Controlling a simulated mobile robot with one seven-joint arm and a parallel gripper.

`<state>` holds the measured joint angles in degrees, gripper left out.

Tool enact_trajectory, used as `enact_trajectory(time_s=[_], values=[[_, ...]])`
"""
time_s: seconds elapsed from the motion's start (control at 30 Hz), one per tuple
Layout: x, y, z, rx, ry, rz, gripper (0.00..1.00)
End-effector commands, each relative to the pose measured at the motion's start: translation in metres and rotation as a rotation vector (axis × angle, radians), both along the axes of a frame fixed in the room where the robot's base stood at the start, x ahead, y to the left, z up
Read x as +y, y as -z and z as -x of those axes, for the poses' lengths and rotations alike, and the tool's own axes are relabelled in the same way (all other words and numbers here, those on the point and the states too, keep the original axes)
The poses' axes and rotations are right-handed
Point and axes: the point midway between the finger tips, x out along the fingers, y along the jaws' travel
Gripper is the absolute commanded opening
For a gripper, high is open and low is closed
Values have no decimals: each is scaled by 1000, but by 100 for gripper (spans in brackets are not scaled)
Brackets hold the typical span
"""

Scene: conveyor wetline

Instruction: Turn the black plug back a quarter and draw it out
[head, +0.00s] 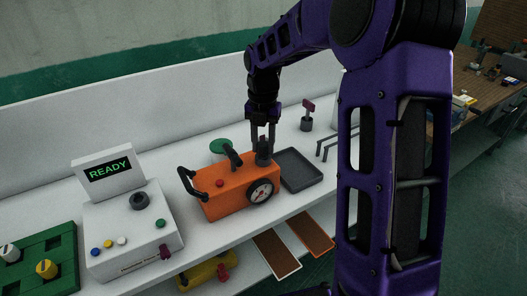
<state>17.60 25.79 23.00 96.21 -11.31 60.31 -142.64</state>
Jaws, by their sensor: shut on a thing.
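The orange box (225,193) stands on the white bench, with a round gauge (260,191), a red button and black handles. The black plug (263,158) stands upright at the right end of its top. My gripper (263,146) points straight down over that end and is shut on the plug, its two fingers on either side of the plug's upper part. The plug's lower end meets the box top. From this view I cannot tell how far the plug is turned or how deep it sits.
A dark grey tray (301,170) lies close to the right of the box. A green disc (221,146) is behind it. A white console (130,232) reading READY stands at left, beside a green board (40,262). Brown panels (276,254) are in front, below the bench edge.

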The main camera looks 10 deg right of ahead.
Motion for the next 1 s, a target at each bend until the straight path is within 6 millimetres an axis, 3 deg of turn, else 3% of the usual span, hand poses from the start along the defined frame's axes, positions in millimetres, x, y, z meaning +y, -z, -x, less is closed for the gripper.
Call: enact_trajectory(time_s=[1.0], values=[[0, -26, 0, 0, 3, 0, 0]])
